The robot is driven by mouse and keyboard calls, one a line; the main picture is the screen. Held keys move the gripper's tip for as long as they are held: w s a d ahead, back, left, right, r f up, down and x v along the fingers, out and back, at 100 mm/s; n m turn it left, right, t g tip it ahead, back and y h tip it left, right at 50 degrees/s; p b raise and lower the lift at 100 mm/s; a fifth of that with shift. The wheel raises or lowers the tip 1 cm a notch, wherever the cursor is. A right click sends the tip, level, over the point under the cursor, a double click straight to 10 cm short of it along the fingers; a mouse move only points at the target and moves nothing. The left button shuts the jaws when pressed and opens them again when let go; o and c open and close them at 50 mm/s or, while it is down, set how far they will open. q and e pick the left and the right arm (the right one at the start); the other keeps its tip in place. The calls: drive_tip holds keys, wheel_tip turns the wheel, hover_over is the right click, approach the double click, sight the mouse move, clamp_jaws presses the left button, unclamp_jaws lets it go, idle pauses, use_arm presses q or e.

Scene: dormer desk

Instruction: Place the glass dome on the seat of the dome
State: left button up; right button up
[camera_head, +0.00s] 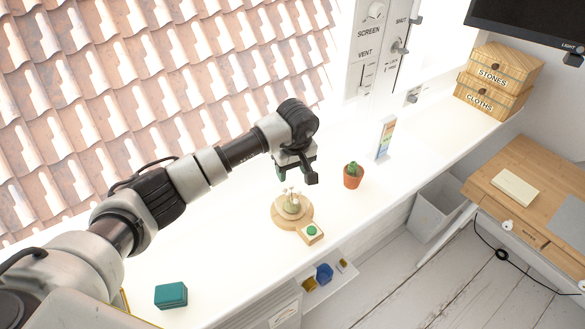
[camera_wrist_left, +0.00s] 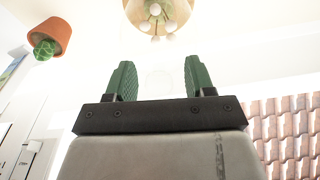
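A round wooden base (camera_head: 278,221) with small white rounded pieces on thin stems (camera_head: 291,195) stands on the white sill. In the left wrist view the base (camera_wrist_left: 135,15) and its white tips show at the top. My left gripper (camera_head: 297,176) hangs just above the base. Its green fingers (camera_wrist_left: 158,80) stand wide apart. A faint, clear round shape (camera_wrist_left: 158,77) shows between them, apparently touching neither; it may be part of the glass dome. The dome's full outline is too faint to tell, and I cannot tell where it rests. My right gripper is not in view.
A small block with a green button (camera_head: 311,233) stands close in front of the base. A teal box (camera_head: 171,295) lies at the front left. The sill between is clear.

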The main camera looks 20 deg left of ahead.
use_arm(q)
drive_tip(key=shift+r, duration=0.25)
wheel_tip(320, 180, up, 12)
drive_tip(key=s+d+b, duration=0.1)
drive_tip(key=b, duration=0.3)
drive_tip(key=shift+f, duration=0.15)
idle(1.6)
drive_tip(key=shift+c, duration=0.5)
